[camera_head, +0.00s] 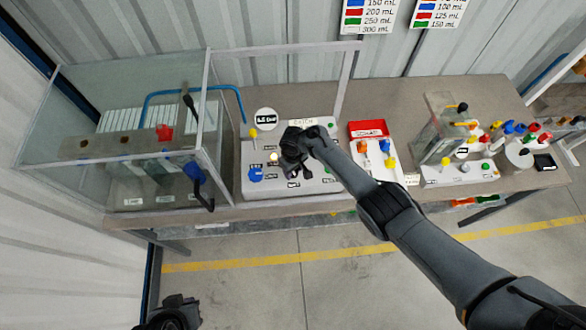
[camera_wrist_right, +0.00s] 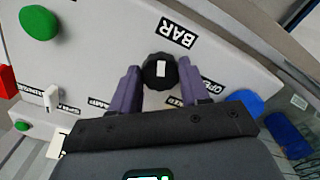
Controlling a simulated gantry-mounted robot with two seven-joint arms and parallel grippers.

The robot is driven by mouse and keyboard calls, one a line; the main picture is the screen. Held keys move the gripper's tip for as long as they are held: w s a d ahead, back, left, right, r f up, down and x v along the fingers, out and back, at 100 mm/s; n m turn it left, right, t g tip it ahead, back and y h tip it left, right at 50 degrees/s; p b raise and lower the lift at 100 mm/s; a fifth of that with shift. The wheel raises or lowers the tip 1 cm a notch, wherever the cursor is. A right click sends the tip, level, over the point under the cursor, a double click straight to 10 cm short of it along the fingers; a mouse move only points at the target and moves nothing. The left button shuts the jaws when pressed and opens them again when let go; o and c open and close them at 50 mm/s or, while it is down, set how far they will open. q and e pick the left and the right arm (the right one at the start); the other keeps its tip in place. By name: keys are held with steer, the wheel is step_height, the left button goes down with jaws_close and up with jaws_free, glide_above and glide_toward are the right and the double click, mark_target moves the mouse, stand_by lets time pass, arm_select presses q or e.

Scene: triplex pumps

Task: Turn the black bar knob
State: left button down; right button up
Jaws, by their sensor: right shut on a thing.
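In the right wrist view, the black bar knob (camera_wrist_right: 159,70) sits on a light panel beside a black label reading "BAR" (camera_wrist_right: 178,34). It is round with a ridged edge and a white mark on its face. My right gripper (camera_wrist_right: 160,84) has its two purple fingers on either side of the knob, shut on it. In the head view, my right gripper (camera_head: 290,160) is over the white control panel (camera_head: 318,184) and hides the knob. My left gripper (camera_head: 175,315) is at the bottom left edge, away from the table; its fingers cannot be made out.
On the panel are a blue knob (camera_head: 255,174) and a yellow knob (camera_head: 252,133). A glass enclosure (camera_head: 75,90) with a dark-handled blue valve (camera_head: 194,172) stands left. A red-topped box (camera_head: 368,129) and more coloured knobs (camera_head: 520,128) are right. The floor in front is clear.

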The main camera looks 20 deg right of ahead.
steer(key=n, duration=0.3)
steer(key=shift+d+n, duration=0.1)
steer(key=shift+n, duration=0.3)
steer(key=n+b, duration=0.1)
steer(key=n, duration=0.2)
steer(key=shift+w+n, duration=0.1)
steer(key=shift+n, duration=0.2)
steer(key=n+b, duration=0.1)
steer(key=n, duration=0.2)
steer(key=shift+n, duration=0.4)
steer(key=n+b, duration=0.2)
steer(key=n, duration=0.2)
steer(key=shift+w+d+f, duration=0.1)
steer(key=n+b, duration=0.3)
steer(key=n, duration=0.2)
steer(key=shift+w, duration=0.1)
steer(key=n+b, duration=0.4)
steer(key=n, duration=0.1)
steer(key=shift+f, duration=0.1)
steer(key=n+b, duration=0.1)
steer(key=n, duration=0.2)
steer(key=shift+n+b, duration=0.65)
steer(key=shift+n, duration=0.75)
steer(key=shift+a, duration=0.2)
